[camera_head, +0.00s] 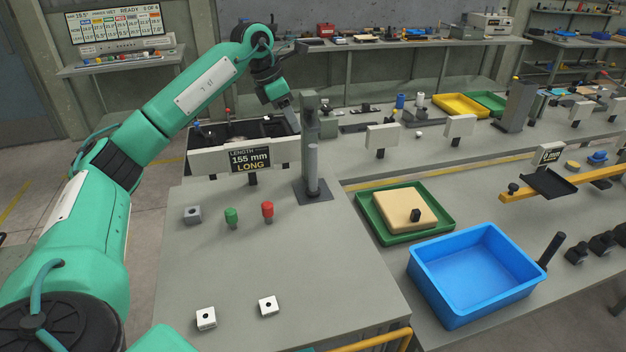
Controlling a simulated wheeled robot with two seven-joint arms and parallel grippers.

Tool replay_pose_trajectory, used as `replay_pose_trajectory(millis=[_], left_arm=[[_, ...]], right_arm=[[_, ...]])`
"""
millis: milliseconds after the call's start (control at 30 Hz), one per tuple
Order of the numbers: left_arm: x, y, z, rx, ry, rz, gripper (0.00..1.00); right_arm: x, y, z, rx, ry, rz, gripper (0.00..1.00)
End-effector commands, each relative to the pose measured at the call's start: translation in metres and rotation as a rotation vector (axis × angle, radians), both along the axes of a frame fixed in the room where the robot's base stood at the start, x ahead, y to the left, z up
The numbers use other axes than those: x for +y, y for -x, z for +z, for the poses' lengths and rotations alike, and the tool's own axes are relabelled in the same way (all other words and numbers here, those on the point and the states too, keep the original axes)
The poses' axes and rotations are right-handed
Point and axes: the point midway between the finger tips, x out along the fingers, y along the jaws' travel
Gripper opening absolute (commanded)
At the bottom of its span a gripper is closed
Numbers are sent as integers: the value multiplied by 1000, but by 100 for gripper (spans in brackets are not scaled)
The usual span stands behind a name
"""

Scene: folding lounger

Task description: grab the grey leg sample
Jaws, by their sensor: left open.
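A grey rod (312,168), which looks like the grey leg sample, stands upright on a dark square base plate (316,192). A taller grey-green post (310,120) rises right behind it. My left gripper (290,110) is at the far end of the left arm, up and left of the rod, close to the post and over the black tray area. It is open and apart from the rod. Its fingertips are small and partly hard to make out. My right gripper is not in view.
A sign (250,158) reading "155 mm LONG" stands left of the rod. A black divided tray (225,135) lies behind it. A blue bin (470,270) is at right. The near bench is mostly clear.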

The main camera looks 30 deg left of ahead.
Motion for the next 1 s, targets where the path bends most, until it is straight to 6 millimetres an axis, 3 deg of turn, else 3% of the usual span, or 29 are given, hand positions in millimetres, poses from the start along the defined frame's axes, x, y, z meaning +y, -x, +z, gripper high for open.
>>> replay_pose_trajectory(millis=[333,633,800,1000], left_arm=[[-16,-18,-58,4,0,-1,47],[-21,-24,-81,3,1,-1,47],[-24,-28,-105,5,0,1,47],[-29,-35,-123,1,0,0,47]], right_arm=[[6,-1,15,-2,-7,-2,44],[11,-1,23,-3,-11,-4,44],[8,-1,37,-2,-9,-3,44],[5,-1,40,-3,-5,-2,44]])
